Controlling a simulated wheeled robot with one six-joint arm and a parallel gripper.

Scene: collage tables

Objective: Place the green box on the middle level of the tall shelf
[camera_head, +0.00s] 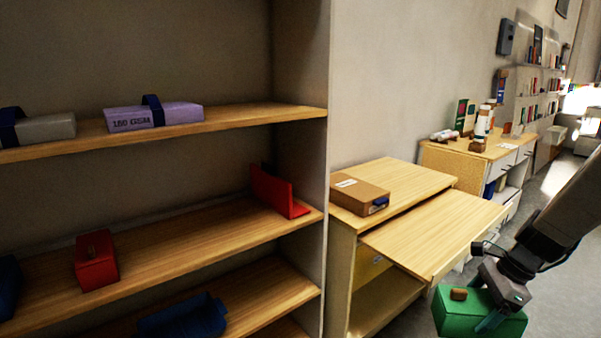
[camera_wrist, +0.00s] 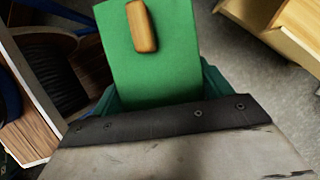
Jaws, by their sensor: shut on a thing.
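The green box (camera_head: 466,316), with a small wooden knob on top, is at the lower right of the head view. My gripper (camera_head: 492,318) is shut on it and holds it in front of the desk, over the floor side. In the wrist view the green box (camera_wrist: 165,70) fills the upper middle, its knob facing the camera. The tall shelf (camera_head: 314,150) stands at the left. Its middle board (camera_head: 190,240) carries a red box (camera_head: 96,262) and a red L-shaped bookend (camera_head: 276,192), with bare wood between them.
The upper board holds a lilac paper pack (camera_head: 185,114) and a grey pack (camera_head: 45,128). A blue bin (camera_head: 185,318) sits on the lower board. A desk (camera_head: 440,222) with a pulled-out top and a brown box (camera_head: 358,192) stands right of the shelf.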

